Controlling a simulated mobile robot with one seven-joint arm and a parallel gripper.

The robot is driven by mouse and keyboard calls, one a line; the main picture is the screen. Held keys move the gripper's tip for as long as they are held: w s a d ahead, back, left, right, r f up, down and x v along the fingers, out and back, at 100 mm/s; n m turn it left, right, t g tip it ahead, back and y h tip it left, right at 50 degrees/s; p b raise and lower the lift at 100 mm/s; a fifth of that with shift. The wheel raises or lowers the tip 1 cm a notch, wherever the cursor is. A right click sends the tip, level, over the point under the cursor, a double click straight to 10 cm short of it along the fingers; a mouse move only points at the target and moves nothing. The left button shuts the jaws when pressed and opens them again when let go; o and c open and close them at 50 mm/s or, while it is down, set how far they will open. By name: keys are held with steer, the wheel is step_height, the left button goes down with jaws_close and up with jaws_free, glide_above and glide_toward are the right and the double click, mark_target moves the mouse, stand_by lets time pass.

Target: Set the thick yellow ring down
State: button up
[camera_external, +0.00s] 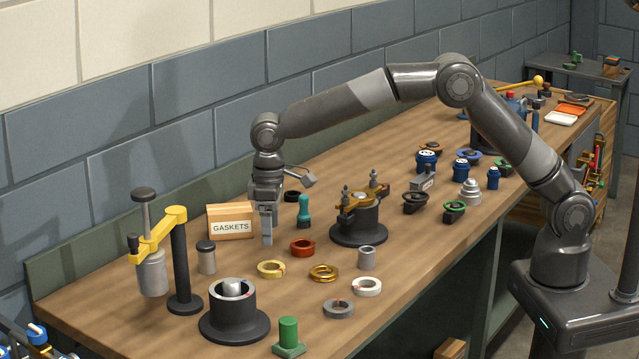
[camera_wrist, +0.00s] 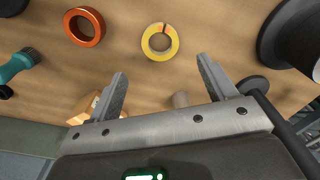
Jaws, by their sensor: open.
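The thick yellow ring (camera_external: 263,272) lies flat on the workbench, in front of my gripper (camera_external: 267,241) in the external view. It has a red mark on its rim. In the wrist view the yellow ring (camera_wrist: 147,47) lies beyond the tips of my gripper (camera_wrist: 161,70), roughly centred between them and apart from both. My gripper is open, points down and holds nothing. I cannot tell its exact height above the bench.
An orange-red ring (camera_external: 302,255), a brass ring (camera_external: 323,280), a white ring (camera_external: 367,294) and a grey ring (camera_external: 338,316) lie nearby. A gaskets box (camera_external: 230,231) stands behind left. A dark flanged housing (camera_external: 233,323) stands front left.

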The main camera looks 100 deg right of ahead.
steer(key=s+a+r+t, duration=0.1)
steer(key=s+r, duration=0.3)
steer(key=r, duration=0.2)
steer(key=s+a+r, duration=0.2)
steer(key=s+r, duration=0.1)
steer(key=r, duration=0.3)
steer(key=s+a+r+n+t, duration=0.1)
steer(key=s+a+r, duration=0.15)
steer(key=s, duration=0.45)
steer(key=s+a+r+n+t, duration=0.1)
steer(key=s+r, duration=0.3)
steer(key=s, duration=0.3)
steer(key=s+a+f+t, duration=0.1)
steer(key=s+a+f, duration=0.1)
steer(key=s, duration=0.9)
steer(key=s+a+f+n+t, duration=0.1)
steer(key=s+a+f, duration=0.1)
steer(key=s, duration=0.9)
steer(key=shift+s+f+t, duration=0.25)
steer(key=shift+s+t, duration=0.05)
